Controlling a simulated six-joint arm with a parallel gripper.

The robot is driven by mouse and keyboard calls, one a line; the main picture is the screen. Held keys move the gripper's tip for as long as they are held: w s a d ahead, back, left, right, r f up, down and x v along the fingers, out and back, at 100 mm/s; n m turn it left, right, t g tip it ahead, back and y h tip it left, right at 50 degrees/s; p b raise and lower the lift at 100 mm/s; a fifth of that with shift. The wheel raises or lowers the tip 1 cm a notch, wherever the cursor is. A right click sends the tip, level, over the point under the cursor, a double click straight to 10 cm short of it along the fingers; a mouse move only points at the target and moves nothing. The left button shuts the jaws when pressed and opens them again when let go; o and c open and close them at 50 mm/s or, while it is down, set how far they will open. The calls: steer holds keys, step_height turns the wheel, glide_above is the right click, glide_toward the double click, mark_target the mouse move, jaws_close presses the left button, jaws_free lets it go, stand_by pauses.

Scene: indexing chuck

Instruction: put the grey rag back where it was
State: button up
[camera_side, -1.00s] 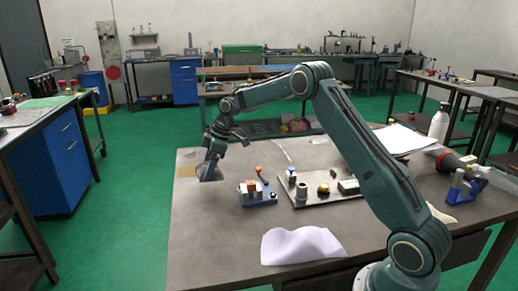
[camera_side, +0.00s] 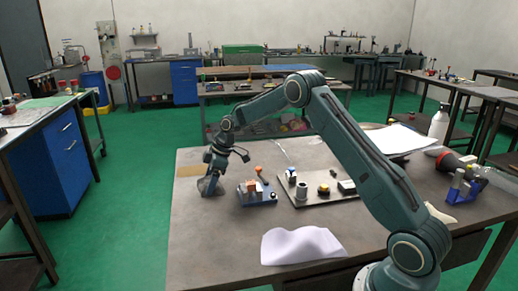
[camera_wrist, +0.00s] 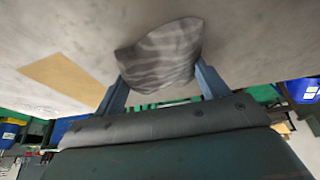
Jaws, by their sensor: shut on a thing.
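My gripper (camera_side: 212,176) is at the left end of the work table and points down. It is shut on the grey rag (camera_side: 207,187), which hangs as a bunched grey shape below the fingers. In the wrist view the rag (camera_wrist: 163,55) has darker streaks and spans the space between the two blue fingers of my gripper (camera_wrist: 162,82). The rag is close to the table top; I cannot tell whether it touches it. A flat tan patch (camera_side: 188,171) lies on the table just behind the rag; it also shows in the wrist view (camera_wrist: 62,82).
A blue fixture with an orange-topped part (camera_side: 257,192) stands close to the right of the rag. A plate with several parts (camera_side: 325,198) lies farther right. A white cloth (camera_side: 300,246) lies at the front edge. The table's front left is bare.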

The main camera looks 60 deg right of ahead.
steer(key=o, duration=0.9)
steer(key=shift+r, duration=0.1)
steer(key=v, duration=1.2)
steer(key=shift+a+r, duration=0.1)
steer(key=shift+r, duration=0.05)
